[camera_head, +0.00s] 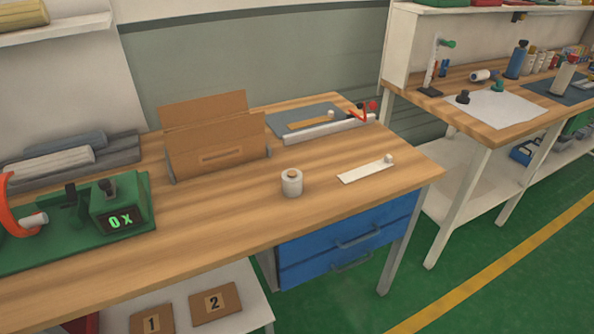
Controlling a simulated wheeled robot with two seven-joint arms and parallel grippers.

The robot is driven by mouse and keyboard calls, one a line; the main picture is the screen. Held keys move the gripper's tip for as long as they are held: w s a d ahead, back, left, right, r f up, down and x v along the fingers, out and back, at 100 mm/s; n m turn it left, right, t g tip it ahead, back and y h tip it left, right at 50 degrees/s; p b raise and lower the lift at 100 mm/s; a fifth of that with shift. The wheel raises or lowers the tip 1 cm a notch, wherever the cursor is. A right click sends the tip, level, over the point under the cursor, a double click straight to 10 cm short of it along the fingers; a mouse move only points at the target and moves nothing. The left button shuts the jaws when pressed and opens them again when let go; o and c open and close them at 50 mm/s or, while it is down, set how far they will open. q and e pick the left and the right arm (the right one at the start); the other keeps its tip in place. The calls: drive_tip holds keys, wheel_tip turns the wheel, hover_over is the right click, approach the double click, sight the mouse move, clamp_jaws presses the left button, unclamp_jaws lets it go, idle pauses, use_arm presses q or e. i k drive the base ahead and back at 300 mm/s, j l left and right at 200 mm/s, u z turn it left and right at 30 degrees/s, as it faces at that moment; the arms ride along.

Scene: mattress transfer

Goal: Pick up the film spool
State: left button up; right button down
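A film spool (292,183), a short white roll with a brown core showing at its top, stands upright on the wooden workbench (225,215), near its front edge and above the blue drawers. Nothing touches it. Neither of my grippers shows in the head view.
A cardboard box with raised flaps (218,150) stands behind the spool to the left. A white strip (366,171) lies to its right. Blue drawers (345,245) sit below the bench. A second bench (480,125) stands at right.

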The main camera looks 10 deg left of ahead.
sight(291, 178)
drive_tip(key=i+l, duration=0.15)
drive_tip(key=l, duration=0.25)
drive_tip(key=i+l+u, duration=0.15)
drive_tip(key=l, duration=0.6)
drive_tip(key=i+u, duration=0.05)
